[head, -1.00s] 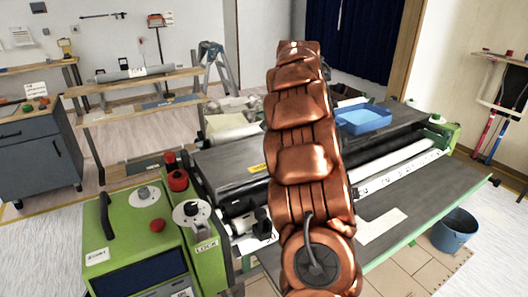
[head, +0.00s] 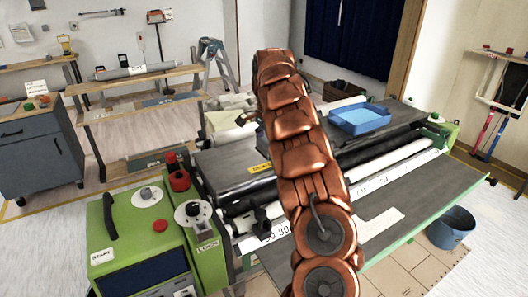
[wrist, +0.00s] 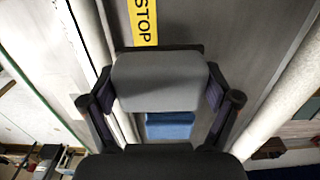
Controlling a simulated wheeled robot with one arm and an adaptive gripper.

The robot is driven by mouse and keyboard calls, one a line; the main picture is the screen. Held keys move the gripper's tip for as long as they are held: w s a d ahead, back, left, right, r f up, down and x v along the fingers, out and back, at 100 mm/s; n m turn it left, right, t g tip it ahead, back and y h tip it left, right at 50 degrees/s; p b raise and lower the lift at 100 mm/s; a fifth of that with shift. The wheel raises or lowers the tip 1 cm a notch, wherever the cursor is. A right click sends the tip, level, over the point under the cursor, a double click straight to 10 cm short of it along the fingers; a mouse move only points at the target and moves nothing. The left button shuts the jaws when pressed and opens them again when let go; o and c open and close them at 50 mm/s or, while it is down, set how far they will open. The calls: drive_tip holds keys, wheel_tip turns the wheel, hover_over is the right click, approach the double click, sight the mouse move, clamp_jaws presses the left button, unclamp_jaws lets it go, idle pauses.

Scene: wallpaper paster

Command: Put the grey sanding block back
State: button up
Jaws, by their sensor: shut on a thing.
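The grey sanding block (wrist: 160,82) is between the two fingers of my gripper (wrist: 160,98) in the wrist view, with a finger pressed on each side. It is held over the dark machine bed, close to a yellow STOP label (wrist: 143,22). I cannot tell how high it is above the bed. In the head view my copper arm hides the block and most of the gripper; only a small dark part shows left of the arm. A blue thing (wrist: 170,127) shows below the block in the wrist view.
A blue tray (head: 360,119) stands on the machine bed (head: 232,160), right of my arm. White rollers and a grey board (head: 440,185) lie along the front. A green control box (head: 150,240) is at front left, a blue bucket (head: 452,229) at right.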

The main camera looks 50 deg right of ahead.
sight(264, 140)
drive_tip(key=shift+w, duration=0.6)
drive_tip(key=shift+f+p, duration=0.75)
drive_tip(key=shift+f, duration=0.85)
drive_tip(key=shift+f, duration=0.35)
drive_tip(key=o, duration=0.9)
drive_tip(key=shift+r, duration=0.2)
drive_tip(key=shift+w+r+b, duration=0.15)
drive_tip(key=shift+r+b, duration=0.25)
drive_tip(key=shift+r, duration=0.9)
drive_tip(key=shift+w+r+b, duration=0.1)
drive_tip(key=shift+r+b, duration=0.3)
drive_tip(key=shift+r, duration=2.2)
